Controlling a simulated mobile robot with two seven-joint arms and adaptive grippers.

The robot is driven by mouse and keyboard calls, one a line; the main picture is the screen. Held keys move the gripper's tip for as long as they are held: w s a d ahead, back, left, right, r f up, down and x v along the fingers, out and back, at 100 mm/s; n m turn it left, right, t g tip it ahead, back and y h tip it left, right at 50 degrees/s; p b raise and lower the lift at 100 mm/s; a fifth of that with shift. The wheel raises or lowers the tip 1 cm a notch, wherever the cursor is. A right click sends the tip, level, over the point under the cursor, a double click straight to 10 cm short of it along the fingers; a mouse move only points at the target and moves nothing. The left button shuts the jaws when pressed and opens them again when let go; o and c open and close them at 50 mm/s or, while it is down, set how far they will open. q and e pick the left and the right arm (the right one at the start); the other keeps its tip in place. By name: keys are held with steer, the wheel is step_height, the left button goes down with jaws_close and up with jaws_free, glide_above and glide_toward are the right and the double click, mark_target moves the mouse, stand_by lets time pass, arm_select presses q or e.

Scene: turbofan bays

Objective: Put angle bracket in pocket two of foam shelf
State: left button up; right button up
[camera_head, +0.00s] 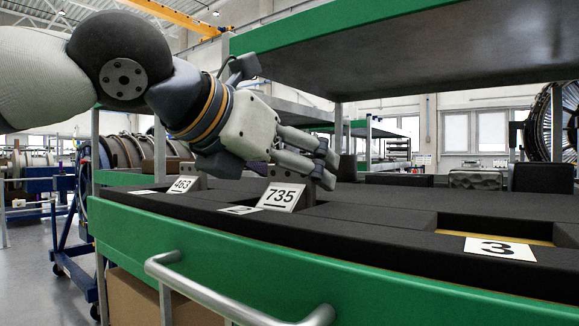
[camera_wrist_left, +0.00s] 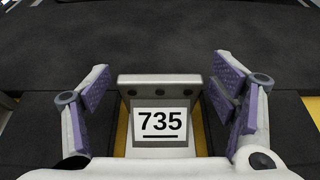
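The angle bracket (camera_head: 281,197), grey with a white 735 label, stands in a pocket of the black foam shelf (camera_head: 390,231). In the left wrist view the bracket (camera_wrist_left: 160,88) is upright between my fingers, with yellow pocket floor beside it. My left gripper (camera_head: 327,166) is over the bracket in the head view. In the wrist view my left gripper (camera_wrist_left: 160,80) is open, one finger on each side, with visible gaps to the bracket. A flat white card (camera_head: 240,210) lies before this pocket; its number is unreadable. My right gripper is not in view.
Another bracket labelled 463 (camera_head: 183,184) stands to the left. A card marked 3 (camera_head: 499,248) lies before an empty, yellow-floored pocket (camera_head: 500,232) at right. A green upper shelf (camera_head: 300,30) hangs above; a metal handle (camera_head: 230,298) is in front.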

arm_select(q)
steer(key=shift+r, duration=0.25)
steer(key=p+v, duration=0.1)
steer(key=v, duration=1)
steer(key=shift+s+r, duration=0.1)
steer(key=shift+s, duration=0.05)
steer(key=shift+s+a, duration=0.25)
steer(key=shift+a, duration=0.05)
